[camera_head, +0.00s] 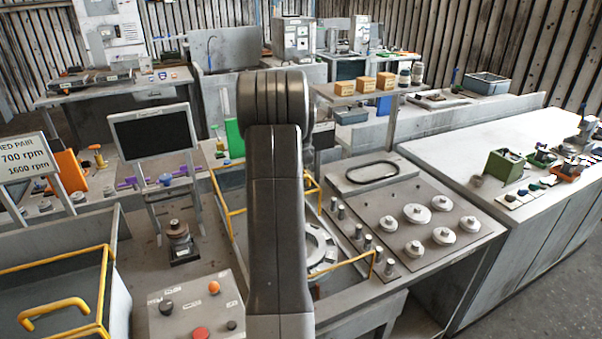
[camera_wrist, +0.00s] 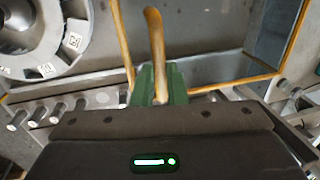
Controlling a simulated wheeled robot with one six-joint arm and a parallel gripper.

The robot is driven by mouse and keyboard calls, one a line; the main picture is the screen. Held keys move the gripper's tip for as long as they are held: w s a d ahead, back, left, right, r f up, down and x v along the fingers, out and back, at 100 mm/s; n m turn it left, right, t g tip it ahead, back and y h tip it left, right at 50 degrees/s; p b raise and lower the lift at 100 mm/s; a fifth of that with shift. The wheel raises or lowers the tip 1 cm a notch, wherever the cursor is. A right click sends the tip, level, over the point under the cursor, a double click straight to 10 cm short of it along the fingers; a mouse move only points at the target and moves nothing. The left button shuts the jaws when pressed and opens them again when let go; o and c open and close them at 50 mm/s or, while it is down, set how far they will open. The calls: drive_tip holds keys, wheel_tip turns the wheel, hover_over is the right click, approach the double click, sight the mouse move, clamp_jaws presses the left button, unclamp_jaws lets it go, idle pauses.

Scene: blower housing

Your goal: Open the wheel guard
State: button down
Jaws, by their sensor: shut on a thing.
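The wheel guard is a yellow-framed clear cover; its frame edge (camera_head: 350,262) shows right of my arm in the head view, and its yellow frame also shows in the wrist view (camera_wrist: 285,58). A grey ring-shaped wheel (camera_head: 321,248) with white labels lies within the frame and shows at the upper left of the wrist view (camera_wrist: 72,42). In the wrist view, my gripper (camera_wrist: 158,84) has its green fingers shut on the guard's yellow handle (camera_wrist: 154,40). The handle stands up between the fingers. My arm hides the gripper and part of the guard in the head view.
A plate with several round weights (camera_head: 417,213) and a row of metal pegs (camera_head: 355,231) lie right of the guard. A button panel (camera_head: 195,308) stands at the front. A tilted screen (camera_head: 153,134) stands behind.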

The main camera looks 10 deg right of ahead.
drive_tip(key=shift+w+r, duration=0.2)
drive_tip(key=c, duration=1.7)
unclamp_jaws()
drive_tip(key=shift+o, duration=1.2)
drive_tip(key=shift+w+a+f, duration=0.1)
drive_tip(key=shift+f, duration=0.05)
wheel_tip(320, 180, up, 14)
drive_tip(key=s+d+b, duration=0.1)
drive_tip(key=s, duration=0.1)
drive_tip(key=shift+s+f+b, duration=0.2)
drive_tip(key=shift+s+b, duration=0.15)
drive_tip(key=shift+b, duration=0.05)
